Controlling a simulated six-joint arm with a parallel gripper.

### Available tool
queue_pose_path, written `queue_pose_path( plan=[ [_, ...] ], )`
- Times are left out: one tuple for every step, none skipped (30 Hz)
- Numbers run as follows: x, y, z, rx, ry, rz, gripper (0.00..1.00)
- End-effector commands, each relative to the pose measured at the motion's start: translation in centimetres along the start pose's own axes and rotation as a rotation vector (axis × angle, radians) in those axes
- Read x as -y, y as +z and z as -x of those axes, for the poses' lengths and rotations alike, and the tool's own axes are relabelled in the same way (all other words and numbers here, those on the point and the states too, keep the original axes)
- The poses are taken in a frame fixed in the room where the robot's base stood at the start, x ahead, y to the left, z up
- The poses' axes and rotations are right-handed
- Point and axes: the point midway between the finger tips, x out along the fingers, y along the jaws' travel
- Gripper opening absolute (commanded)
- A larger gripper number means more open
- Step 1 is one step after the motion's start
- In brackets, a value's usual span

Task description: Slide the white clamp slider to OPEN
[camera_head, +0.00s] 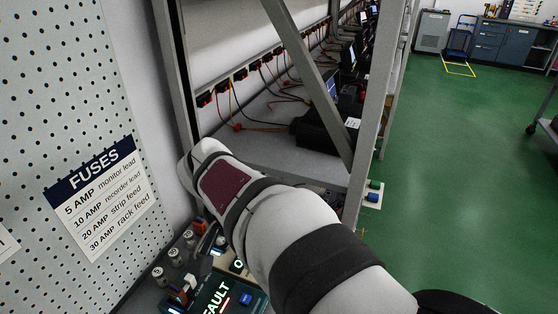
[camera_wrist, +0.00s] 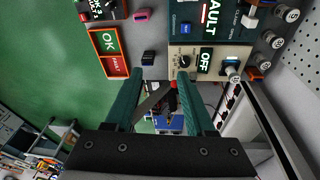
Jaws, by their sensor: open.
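The white clamp slider (camera_wrist: 249,21) shows near the top right of the wrist view, on the dark teal panel (camera_wrist: 222,32) with the lit FAULT display. Small lettering beside it is too small to read surely. In the head view a small white block (camera_head: 190,281) left of the FAULT display looks like the same slider. My gripper (camera_wrist: 160,75) is open, its two green fingers apart with nothing held between them. It is well away from the slider, which lies beyond the right finger and higher in the picture.
A beige unit with a knob (camera_wrist: 184,61) and OFF display (camera_wrist: 205,60) is near the right fingertip. A black switch (camera_wrist: 148,57) and an orange-framed OK/FAULT box (camera_wrist: 109,52) are to the left. Grey round posts (camera_head: 174,256) stand by the pegboard (camera_head: 60,120). Rack shelves (camera_head: 270,155) stand beyond.

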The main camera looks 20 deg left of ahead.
Motion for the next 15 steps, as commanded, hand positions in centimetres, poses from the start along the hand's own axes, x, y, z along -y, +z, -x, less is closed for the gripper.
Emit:
queue_pose_path(
  plan=[
    [5.7, 2.3, -0.5, -0.050, -0.015, 0.059, 0.55],
    [8.5, 3.7, -0.7, -0.082, -0.030, 0.078, 0.55],
    [11.5, 5.6, -0.9, -0.116, -0.049, 0.097, 0.55],
    [13.3, 6.9, -1.0, -0.136, -0.064, 0.108, 0.55],
    [14.7, 8.0, -1.1, -0.152, -0.077, 0.116, 0.55],
    [16.0, 9.2, -1.2, -0.167, -0.089, 0.123, 0.55],
    [16.7, 9.8, -1.2, -0.175, -0.098, 0.126, 0.55],
    [17.1, 10.2, -1.3, -0.180, -0.102, 0.128, 0.55],
    [17.4, 10.5, -1.2, -0.184, -0.107, 0.129, 0.55],
    [17.5, 10.6, -1.2, -0.185, -0.108, 0.128, 0.55],
    [17.5, 10.5, -1.2, -0.185, -0.108, 0.127, 0.55],
    [17.5, 10.5, -1.4, -0.184, -0.107, 0.126, 0.55],
    [17.5, 10.4, -1.6, -0.184, -0.106, 0.126, 0.55],
    [17.5, 10.3, -2.0, -0.184, -0.106, 0.127, 0.55],
    [17.5, 10.2, -2.8, -0.183, -0.103, 0.127, 0.55]
  ],
)
